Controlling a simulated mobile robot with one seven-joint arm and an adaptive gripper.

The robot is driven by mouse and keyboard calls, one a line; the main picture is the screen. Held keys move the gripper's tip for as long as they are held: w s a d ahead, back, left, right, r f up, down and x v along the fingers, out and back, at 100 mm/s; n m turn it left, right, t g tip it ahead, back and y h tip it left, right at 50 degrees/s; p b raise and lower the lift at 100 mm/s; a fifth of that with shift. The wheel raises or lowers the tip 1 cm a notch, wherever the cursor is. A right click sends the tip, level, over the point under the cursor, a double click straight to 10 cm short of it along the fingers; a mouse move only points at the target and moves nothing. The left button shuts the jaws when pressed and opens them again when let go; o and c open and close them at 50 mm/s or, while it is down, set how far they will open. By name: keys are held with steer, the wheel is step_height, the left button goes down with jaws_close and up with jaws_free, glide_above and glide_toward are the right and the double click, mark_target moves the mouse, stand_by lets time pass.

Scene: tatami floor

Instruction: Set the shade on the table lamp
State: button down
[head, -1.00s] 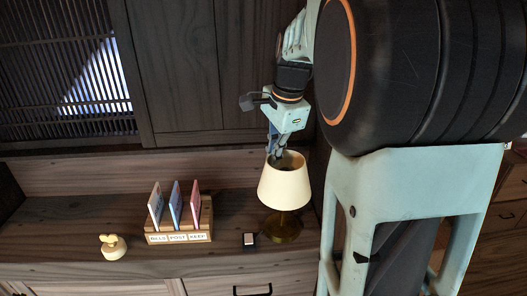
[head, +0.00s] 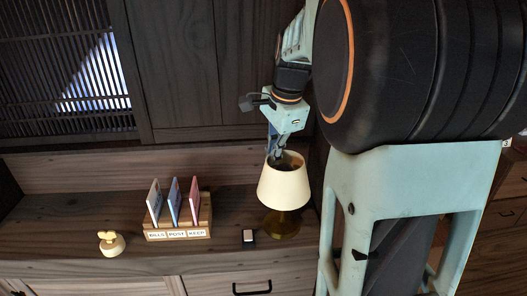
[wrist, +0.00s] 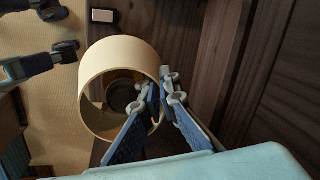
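The cream lampshade (head: 284,184) stands wide end down above the brass lamp base (head: 284,226) on the right of the cabinet top. It looks about upright and roughly centred over the base. Whether it sits fully on its support is hidden inside it. My gripper (head: 275,155) reaches down to the shade's upper rim. In the wrist view the shade (wrist: 88,95) shows its open end, with a dark round part inside. My gripper's fingers (wrist: 161,88) close on the rim's wall, one inside and one outside.
A wooden card holder (head: 180,234) with several upright cards stands left of the lamp. A small black and white item (head: 248,238) lies just left of the base. A cream knobbed object (head: 111,244) is further left. The dark panelled wall (head: 180,70) rises behind.

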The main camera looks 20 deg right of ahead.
steer(key=shift+f+b, duration=0.35)
steer(key=shift+f, duration=0.25)
stand_by(0.3)
steer(key=c, duration=2.1)
jaws_free()
steer(key=shift+o, duration=0.7)
steer(key=o, duration=0.4)
steer(key=shift+f, duration=0.1)
steer(key=shift+r, duration=0.2)
